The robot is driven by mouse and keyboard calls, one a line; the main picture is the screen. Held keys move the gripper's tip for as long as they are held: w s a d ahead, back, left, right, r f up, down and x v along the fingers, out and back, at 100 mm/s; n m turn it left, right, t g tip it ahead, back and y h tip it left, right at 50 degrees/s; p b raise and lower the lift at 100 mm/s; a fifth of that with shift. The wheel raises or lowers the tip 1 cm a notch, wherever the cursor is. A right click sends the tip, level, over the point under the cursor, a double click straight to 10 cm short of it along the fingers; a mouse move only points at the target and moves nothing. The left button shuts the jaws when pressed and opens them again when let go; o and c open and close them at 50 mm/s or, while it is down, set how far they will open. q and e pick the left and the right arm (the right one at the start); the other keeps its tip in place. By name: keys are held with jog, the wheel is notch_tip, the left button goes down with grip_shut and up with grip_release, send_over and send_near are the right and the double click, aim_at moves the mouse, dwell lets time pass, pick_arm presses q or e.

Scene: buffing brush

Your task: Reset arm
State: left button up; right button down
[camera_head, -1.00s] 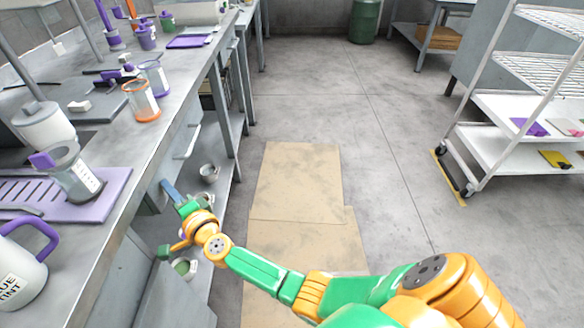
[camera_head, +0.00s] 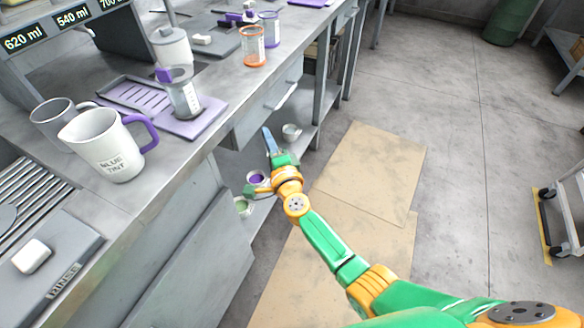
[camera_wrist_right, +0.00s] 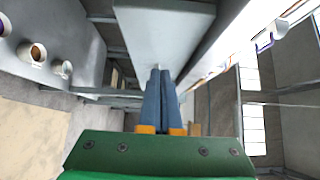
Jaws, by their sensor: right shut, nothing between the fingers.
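My right arm comes in from the lower right in the head view. Its green and orange wrist ends in slim blue fingers, and this right gripper (camera_head: 268,134) is shut and empty. It hangs beside the front of the grey counter (camera_head: 185,165), just below the drawer (camera_head: 270,108) and above the lower shelf. In the right wrist view the two blue fingers (camera_wrist_right: 160,78) lie together with nothing between them. My left gripper is not in view.
Small cups (camera_head: 256,178) stand on the lower shelf near my wrist. A white pitcher (camera_head: 105,145) with a purple handle, a purple tray (camera_head: 140,96) and a jar with an orange rim (camera_head: 254,48) stand on the counter. Cardboard (camera_head: 372,170) lies on open floor.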

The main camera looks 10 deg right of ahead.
jog(key=s+d+p, duration=0.1)
jog(key=s+p, duration=0.1)
jog(key=s, duration=0.8)
jog(key=s+d+f+n+g+p, duration=0.15)
jog(key=s+f+n+g, duration=0.35)
jog(key=f, duration=0.5)
jog(key=s+d+f+n+g+p, duration=0.1)
jog(key=s+f+n+g+p, duration=0.2)
jog(key=s+f+n, duration=0.55)
jog(key=s+d+f+n+g+h+p, duration=0.1)
jog(key=s+d+f+g, duration=0.3)
jog(key=s, duration=0.8)
jog(key=s+d+f+n+g+h+p, duration=0.1)
jog(key=s+d+f+n+g, duration=0.3)
jog(key=s+f, duration=0.4)
jog(key=s+d, duration=0.1)
jog(key=s, duration=0.3)
jog(key=shift+d+f+g, duration=0.2)
jog(key=shift+f+g, duration=0.05)
jog(key=shift+g, duration=0.15)
